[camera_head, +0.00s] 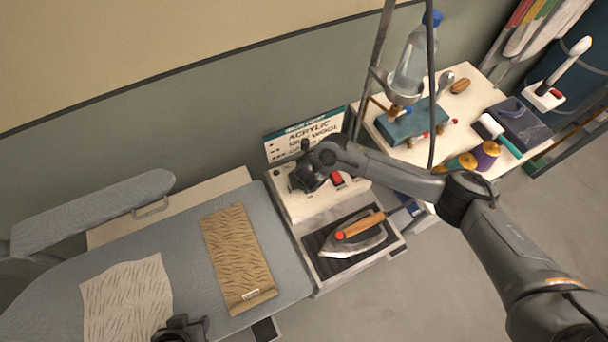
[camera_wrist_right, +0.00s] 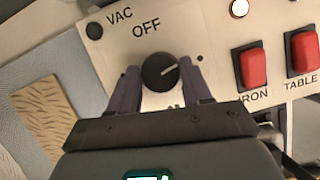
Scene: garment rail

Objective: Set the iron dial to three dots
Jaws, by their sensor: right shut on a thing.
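The dial (camera_wrist_right: 159,72) is a round black knob on a pale control panel, with "OFF" printed above it. Its white pointer line aims right and slightly up in the wrist view. My right gripper (camera_wrist_right: 161,82) has one finger on each side of the dial and is shut on it. In the head view my right gripper (camera_head: 305,178) is over the control box (camera_head: 300,208) and hides the dial. The dot marks around the dial are mostly hidden or too small to read. My left gripper (camera_head: 182,330) shows only partly at the bottom edge; its jaws are unclear.
Red switches marked IRON (camera_wrist_right: 252,69) and TABLE (camera_wrist_right: 302,52) sit right of the dial. The iron (camera_head: 352,240) rests on a dark pad below the box. An ironing board (camera_head: 190,245) with cloth pieces lies left; a cluttered side table (camera_head: 470,80) stands right.

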